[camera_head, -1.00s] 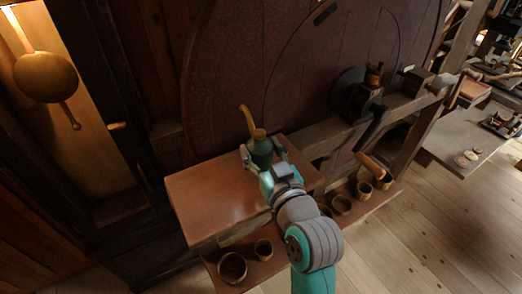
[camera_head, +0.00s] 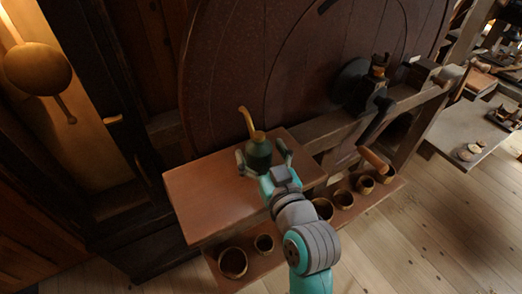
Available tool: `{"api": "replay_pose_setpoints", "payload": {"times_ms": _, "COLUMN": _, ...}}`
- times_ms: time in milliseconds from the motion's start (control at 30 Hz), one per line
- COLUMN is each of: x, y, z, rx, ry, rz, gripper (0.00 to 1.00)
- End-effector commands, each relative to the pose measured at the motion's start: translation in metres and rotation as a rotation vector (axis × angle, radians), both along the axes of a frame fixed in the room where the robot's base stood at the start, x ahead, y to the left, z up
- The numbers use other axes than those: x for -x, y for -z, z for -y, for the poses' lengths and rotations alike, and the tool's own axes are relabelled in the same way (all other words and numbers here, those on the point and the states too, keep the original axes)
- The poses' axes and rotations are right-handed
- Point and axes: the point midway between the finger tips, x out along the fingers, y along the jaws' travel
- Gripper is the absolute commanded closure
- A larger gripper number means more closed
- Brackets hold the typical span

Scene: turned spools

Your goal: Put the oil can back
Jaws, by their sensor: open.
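The oil can (camera_head: 259,154) has a dark green body and a curved brass spout that points up and to the left. It stands upright on the reddish-brown wooden box top (camera_head: 205,196), near its back right part. My gripper (camera_head: 262,158) is open, with one finger to the left of the can and the other to its right. I cannot tell whether either finger touches the can. The can's lower front is partly hidden by my gripper.
A low shelf below holds several round cups, such as one at the front left (camera_head: 232,262). A crank with a wooden handle (camera_head: 373,160) juts out at right. A large dark wheel (camera_head: 225,70) stands behind. The box top's left side is clear.

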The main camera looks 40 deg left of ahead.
Motion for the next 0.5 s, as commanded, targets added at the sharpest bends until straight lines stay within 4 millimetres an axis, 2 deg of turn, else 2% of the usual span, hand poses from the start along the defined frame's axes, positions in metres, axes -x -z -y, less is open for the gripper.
{"api": "replay_pose_setpoints", "payload": {"times_ms": 233, "x": 0.002, "y": 0.002, "z": 0.005, "rx": 0.000, "ry": 0.001, "rz": 0.000, "gripper": 0.15}}
{"api": "replay_pose_setpoints", "payload": {"times_ms": 367, "x": 0.012, "y": 0.002, "z": 0.020, "rx": -0.001, "ry": 0.001, "rz": -0.001, "gripper": 0.15}}
{"api": "replay_pose_setpoints", "payload": {"times_ms": 500, "x": 0.031, "y": -0.002, "z": 0.039, "rx": 0.000, "ry": 0.001, "rz": 0.000, "gripper": 0.15}}
